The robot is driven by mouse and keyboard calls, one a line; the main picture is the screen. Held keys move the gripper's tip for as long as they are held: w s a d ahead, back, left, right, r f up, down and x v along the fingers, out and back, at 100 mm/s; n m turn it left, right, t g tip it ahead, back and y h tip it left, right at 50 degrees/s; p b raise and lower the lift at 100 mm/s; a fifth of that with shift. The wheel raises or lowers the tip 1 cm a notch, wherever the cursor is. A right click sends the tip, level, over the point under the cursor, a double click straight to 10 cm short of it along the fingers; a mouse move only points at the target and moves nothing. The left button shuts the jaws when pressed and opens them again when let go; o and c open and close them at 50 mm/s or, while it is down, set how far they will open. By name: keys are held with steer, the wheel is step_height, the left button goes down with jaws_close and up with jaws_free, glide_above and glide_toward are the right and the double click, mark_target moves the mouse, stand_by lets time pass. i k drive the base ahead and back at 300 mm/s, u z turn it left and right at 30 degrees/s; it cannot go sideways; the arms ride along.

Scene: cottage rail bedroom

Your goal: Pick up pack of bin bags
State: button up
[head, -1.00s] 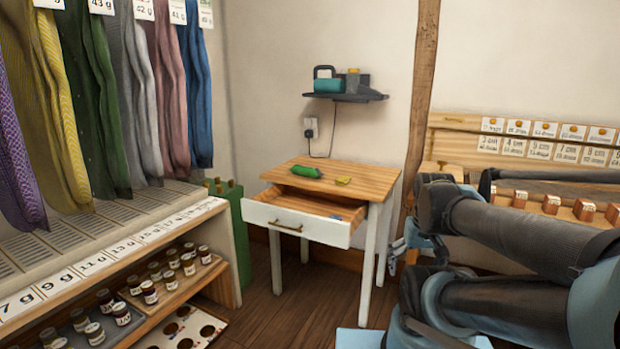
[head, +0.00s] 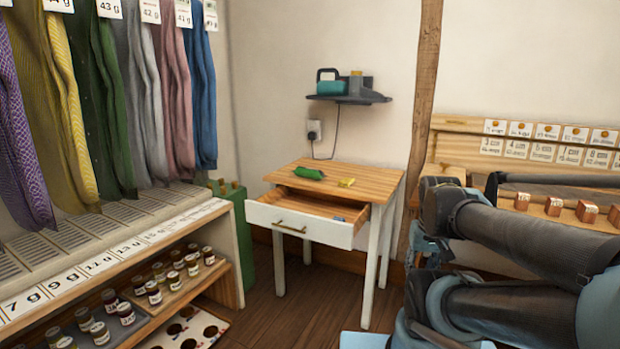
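A small green bundle (head: 309,173), which looks like the pack of bin bags, lies on the top of a small wooden table (head: 370,178) with white legs. My arm fills the right side of the head view. What seems to be part of my gripper (head: 411,258) shows low beside the table's right legs, mostly hidden by my arm. Its fingers cannot be made out. The green bundle is apart from it, up and to the left.
A wall shelf (head: 350,98) hangs above the table, with a cable running down. A rack with hanging garments (head: 150,90) and jars (head: 153,293) stands left. A wooden rail unit (head: 470,150) is behind my arm. Some floor is clear before the table.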

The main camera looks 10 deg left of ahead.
mark_target(301, 172)
steer(key=k, duration=1.05)
steer(key=u, duration=0.7)
steer(key=i, duration=1.4)
steer(key=z, duration=0.55)
